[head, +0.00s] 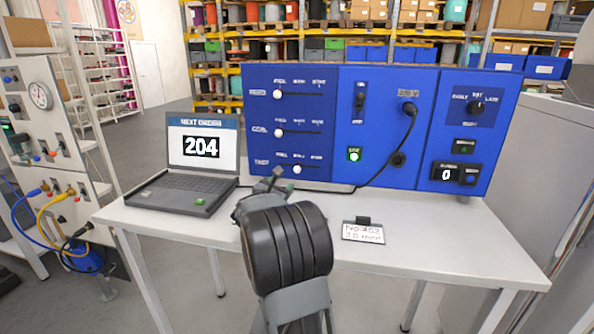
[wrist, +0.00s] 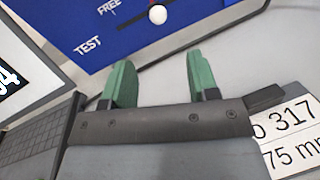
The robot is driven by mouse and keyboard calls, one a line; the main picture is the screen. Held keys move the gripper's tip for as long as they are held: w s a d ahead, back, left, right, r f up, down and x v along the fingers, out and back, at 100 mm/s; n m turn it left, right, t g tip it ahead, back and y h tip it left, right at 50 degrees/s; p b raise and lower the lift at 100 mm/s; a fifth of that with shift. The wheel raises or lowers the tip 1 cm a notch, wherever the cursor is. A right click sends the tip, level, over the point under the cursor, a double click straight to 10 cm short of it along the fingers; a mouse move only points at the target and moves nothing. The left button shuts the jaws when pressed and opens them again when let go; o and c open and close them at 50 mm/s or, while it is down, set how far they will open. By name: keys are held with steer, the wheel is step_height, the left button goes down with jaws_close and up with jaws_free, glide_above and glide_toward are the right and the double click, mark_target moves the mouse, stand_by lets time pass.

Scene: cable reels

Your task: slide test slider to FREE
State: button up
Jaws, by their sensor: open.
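The test slider's white knob (head: 297,169) sits on the lowest of three slots on the blue panel (head: 375,180). It stands near the middle of its slot, right of the FREE mark. The knob also shows at the top of the wrist view (wrist: 158,14), right of the FREE label (wrist: 108,7) and above right of the word TEST (wrist: 88,46). My gripper (head: 270,181) is in front of the panel's lower left. In the wrist view its green fingers (wrist: 158,80) are apart with nothing between them, and the knob is beyond their tips.
Two more slider knobs (head: 279,93) (head: 278,132) stand at the left of the slots above. A laptop (head: 185,165) showing 204 is left of my gripper. A card (head: 363,232) lies on the white table (head: 440,245). A black cable (head: 385,165) hangs at the panel's middle.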

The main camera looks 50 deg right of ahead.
mark_target(295, 171)
steer(key=p+x, duration=0.4)
steer(key=x, duration=0.9)
steer(key=shift+w+d+r, duration=0.1)
steer(key=shift+w+d, duration=0.15)
steer(key=shift+d, duration=0.05)
steer(key=shift+c, duration=0.4)
jaws_close()
steer(key=shift+w+a, duration=0.1)
